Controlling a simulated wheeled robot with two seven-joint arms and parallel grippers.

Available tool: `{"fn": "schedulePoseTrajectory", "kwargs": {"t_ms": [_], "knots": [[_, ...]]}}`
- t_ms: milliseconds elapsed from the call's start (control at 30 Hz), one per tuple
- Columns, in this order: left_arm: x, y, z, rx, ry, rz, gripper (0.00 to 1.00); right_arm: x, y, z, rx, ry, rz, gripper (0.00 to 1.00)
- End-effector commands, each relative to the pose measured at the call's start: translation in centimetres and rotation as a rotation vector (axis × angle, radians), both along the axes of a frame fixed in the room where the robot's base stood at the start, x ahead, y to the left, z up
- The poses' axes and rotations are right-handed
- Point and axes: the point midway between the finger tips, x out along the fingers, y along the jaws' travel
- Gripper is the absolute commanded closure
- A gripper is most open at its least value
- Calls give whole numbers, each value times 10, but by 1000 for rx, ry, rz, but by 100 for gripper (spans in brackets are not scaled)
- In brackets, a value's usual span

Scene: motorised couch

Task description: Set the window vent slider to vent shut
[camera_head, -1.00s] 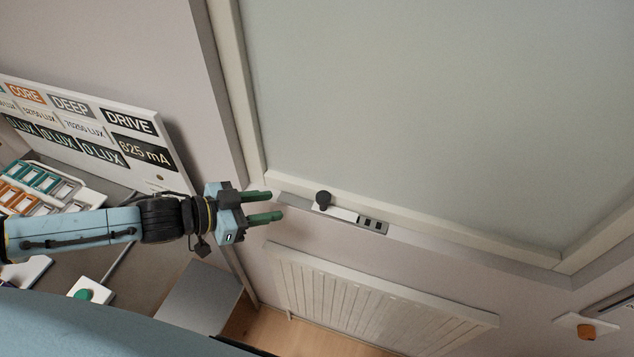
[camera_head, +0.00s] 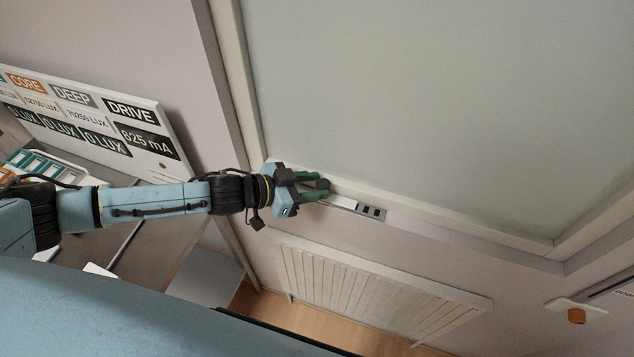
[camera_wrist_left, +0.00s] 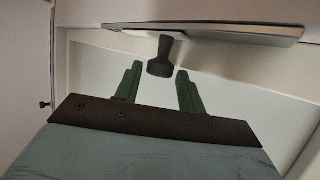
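The window vent slider (camera_head: 371,211) is a grey strip on the lower window frame, with dark slots showing at its right part. Its dark knob (camera_head: 323,184) stands at the left part of the strip. My left gripper (camera_head: 316,187) is at the knob, with its green fingers reaching towards it. In the left wrist view the knob (camera_wrist_left: 161,60) shows between and just beyond the two fingertips (camera_wrist_left: 158,68), with gaps on both sides. The fingers are apart and hold nothing. The gripper hides the left end of the strip. My right gripper is not in view.
A radiator (camera_head: 370,290) hangs below the window (camera_head: 420,100). A display panel (camera_head: 90,115) with DRIVE and lux readings stands at left above a desk with switches. A small orange-knobbed fitting (camera_head: 576,315) is on the wall at lower right.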

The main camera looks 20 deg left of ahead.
Motion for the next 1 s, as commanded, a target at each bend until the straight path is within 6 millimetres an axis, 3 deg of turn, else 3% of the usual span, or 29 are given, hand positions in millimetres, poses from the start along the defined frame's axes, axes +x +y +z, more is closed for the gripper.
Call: {"fn": "schedulePoseTrajectory", "kwargs": {"t_ms": [433,733,900,1000], "knots": [[8,-9,-5,1,-1,0,61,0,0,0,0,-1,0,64],[7,-8,-5,1,-1,0,98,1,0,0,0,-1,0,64],[7,-10,-5,0,0,-1,100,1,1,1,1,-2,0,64],[6,-21,-4,-2,1,-2,100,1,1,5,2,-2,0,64]]}}
